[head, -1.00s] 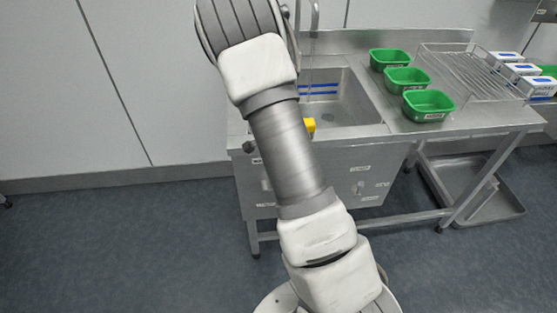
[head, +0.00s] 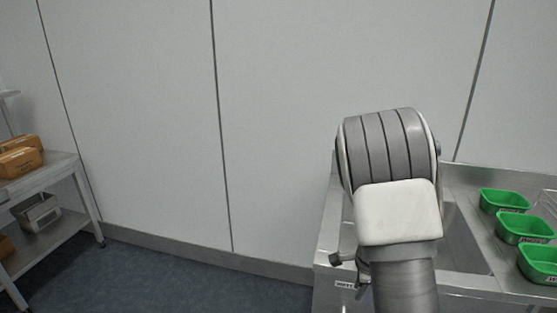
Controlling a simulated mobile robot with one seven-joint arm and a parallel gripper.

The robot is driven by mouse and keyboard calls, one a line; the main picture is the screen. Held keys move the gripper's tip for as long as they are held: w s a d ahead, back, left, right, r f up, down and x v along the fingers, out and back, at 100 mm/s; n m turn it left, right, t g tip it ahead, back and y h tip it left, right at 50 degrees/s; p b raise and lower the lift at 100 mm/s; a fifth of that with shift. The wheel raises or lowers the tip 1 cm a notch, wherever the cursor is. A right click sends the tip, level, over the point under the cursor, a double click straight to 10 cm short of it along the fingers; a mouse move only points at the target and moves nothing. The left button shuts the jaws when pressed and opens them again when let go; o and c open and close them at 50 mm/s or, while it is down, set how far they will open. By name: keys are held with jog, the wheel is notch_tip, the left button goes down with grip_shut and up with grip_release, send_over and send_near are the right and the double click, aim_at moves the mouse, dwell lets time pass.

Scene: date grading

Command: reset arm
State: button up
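My arm rises from the bottom right of the head view, in front of the steel sink table (head: 480,284). Its upper joint is bent over and hides most of the sink.
Several green tubs, one of them here (head: 503,201), stand on the sink table at the right. A steel shelf table (head: 68,163) with brown boxes (head: 20,160) and a metal bin (head: 38,213) stands at the far left. The floor (head: 150,280) between the tables is clear.

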jog(key=s+a+r+n+t+y, duration=0.1)
jog(key=s+a+r+n, duration=0.35)
jog(key=r, duration=0.45)
jog(key=s+a+r+n+y, duration=0.1)
jog(key=s+a+r+n, duration=0.3)
jog(key=r, duration=0.5)
jog(key=s+a+r+n+t+h, duration=0.1)
jog(key=s+r+n+t, duration=0.1)
jog(key=s+r+n, duration=0.7)
jog(key=s+n, duration=0.3)
jog(key=s, duration=0.2)
jog(key=shift+s+a+h, duration=0.25)
jog(key=shift+a+h, duration=0.15)
